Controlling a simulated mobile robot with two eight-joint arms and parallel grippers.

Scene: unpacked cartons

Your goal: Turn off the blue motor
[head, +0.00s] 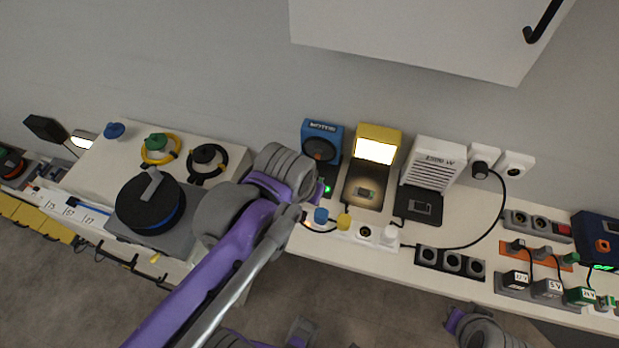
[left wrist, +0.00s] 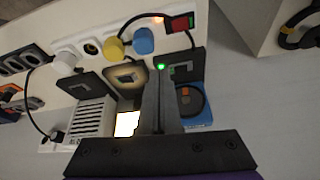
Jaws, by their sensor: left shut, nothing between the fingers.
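The blue motor (head: 322,132) is a blue box with a dark round disc, standing against the wall at the back of the counter. It also shows in the left wrist view (left wrist: 208,117), right of the fingers and partly hidden by them. A small green light (left wrist: 161,67) glows on its base beside the fingertips. My left gripper (head: 318,190) is shut and empty, in front of the motor at that green light. In the left wrist view its fingers (left wrist: 160,75) point at the base; I cannot tell whether they touch it.
A blue plug (head: 321,215) and a yellow plug (head: 344,221) sit in a white power strip in front. A red switch (left wrist: 180,23) lies near the counter's edge. A lit yellow box (head: 378,135) and white heater-like box (head: 440,160) stand to the right. A cabinet hangs above.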

